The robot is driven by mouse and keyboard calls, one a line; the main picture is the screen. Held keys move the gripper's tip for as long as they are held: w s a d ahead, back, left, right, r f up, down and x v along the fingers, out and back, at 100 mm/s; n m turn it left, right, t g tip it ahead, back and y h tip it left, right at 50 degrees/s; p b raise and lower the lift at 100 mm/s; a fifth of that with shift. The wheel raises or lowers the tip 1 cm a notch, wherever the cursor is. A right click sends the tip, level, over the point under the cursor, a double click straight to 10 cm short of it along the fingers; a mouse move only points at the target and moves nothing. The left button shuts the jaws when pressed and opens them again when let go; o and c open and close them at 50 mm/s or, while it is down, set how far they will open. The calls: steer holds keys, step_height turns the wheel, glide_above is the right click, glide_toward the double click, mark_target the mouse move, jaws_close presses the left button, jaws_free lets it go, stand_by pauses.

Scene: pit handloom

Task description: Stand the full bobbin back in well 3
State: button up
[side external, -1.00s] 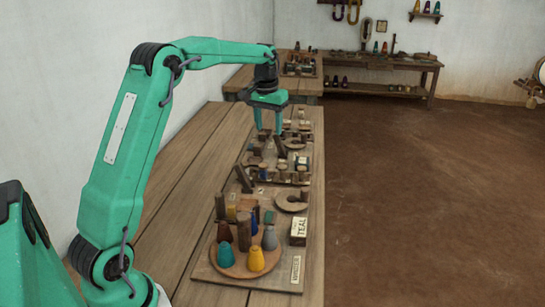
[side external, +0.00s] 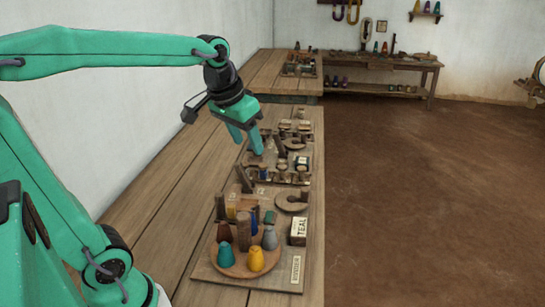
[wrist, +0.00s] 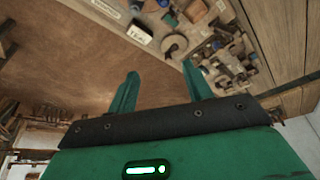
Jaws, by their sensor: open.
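My gripper (side external: 249,147) is open and empty above the middle of the bench, with its fingers angled down to the right. In the wrist view its two fingers (wrist: 160,72) stand apart with nothing between them. Several bobbins stand on a round wooden tray at the near end: a teal bobbin (side external: 225,255), a yellow bobbin (side external: 257,260), a grey bobbin (side external: 270,238) and a dark red bobbin (side external: 224,232). I cannot tell which one is the full bobbin, and no well number is readable.
The round tray (side external: 236,270) sits on a board beside a box marked TEAL (side external: 298,229). A notched wooden disc (side external: 291,206) lies behind it. Small wooden parts crowd the board under my gripper. The bench's left planks (side external: 165,215) are bare.

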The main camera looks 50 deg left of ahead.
steer(key=s+d+f+m, duration=0.1)
steer(key=s+d+f, duration=0.1)
steer(key=s, duration=0.3)
steer(key=s+d+f+t, duration=0.1)
steer(key=s+d+f, duration=0.1)
steer(key=s, duration=0.3)
steer(key=shift+s+d+f+m+t+h, duration=0.3)
steer(key=shift+s+f+m, duration=0.1)
steer(key=shift+f, duration=0.1)
stand_by(0.5)
